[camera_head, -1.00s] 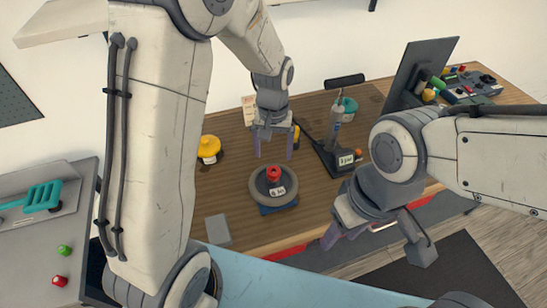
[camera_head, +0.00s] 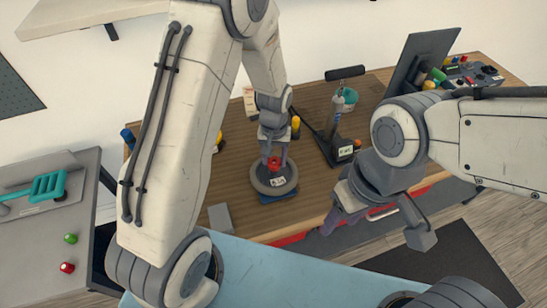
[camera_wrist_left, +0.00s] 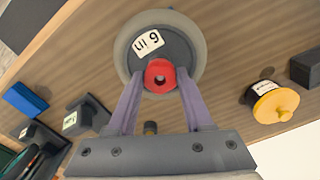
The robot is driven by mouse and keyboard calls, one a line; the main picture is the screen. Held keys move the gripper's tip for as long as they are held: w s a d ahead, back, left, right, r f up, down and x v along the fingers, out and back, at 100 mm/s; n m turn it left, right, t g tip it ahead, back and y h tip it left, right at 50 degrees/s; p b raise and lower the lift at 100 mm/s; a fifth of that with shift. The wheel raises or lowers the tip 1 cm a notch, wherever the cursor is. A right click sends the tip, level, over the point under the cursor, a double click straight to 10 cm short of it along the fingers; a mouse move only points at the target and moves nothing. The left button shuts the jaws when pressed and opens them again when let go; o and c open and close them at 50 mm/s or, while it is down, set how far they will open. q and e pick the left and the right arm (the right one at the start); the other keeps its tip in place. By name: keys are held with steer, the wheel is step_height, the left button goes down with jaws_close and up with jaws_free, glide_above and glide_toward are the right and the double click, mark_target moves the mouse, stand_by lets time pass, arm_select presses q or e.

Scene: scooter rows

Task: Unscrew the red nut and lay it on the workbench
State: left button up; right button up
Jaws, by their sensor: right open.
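The red nut (camera_head: 274,162) sits on top of a round grey wheel (camera_head: 259,185) with a white label, on the wooden workbench (camera_head: 325,190). The nut (camera_wrist_left: 160,76) and the wheel (camera_wrist_left: 195,45) also show in the left wrist view. My left gripper (camera_head: 274,158) is above the wheel, with one finger on each side of the nut. In the left wrist view its fingertips (camera_wrist_left: 161,80) lie very close to the nut; whether they press on it I cannot tell. My right gripper (camera_head: 342,218) is open and empty near the bench's front edge.
A yellow-topped pot (camera_wrist_left: 275,103) stands near the wheel in the left wrist view. A grey block (camera_head: 220,217) lies left of the wheel. A dark stand (camera_head: 334,150) stands to the right. Bare wood lies between the wheel and the bench's front right edge.

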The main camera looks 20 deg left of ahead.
arm_select(q)
jaws_close()
steer(key=n, duration=0.9)
steer(key=shift+n+p, duration=0.4)
steer(key=n, duration=1.2)
steer(key=shift+s+p, duration=0.1)
steer(key=shift+p, duration=0.2)
steer(key=o, duration=0.9)
jaws_free()
steer(key=shift+a, duration=0.1)
steer(key=shift+o, duration=0.2)
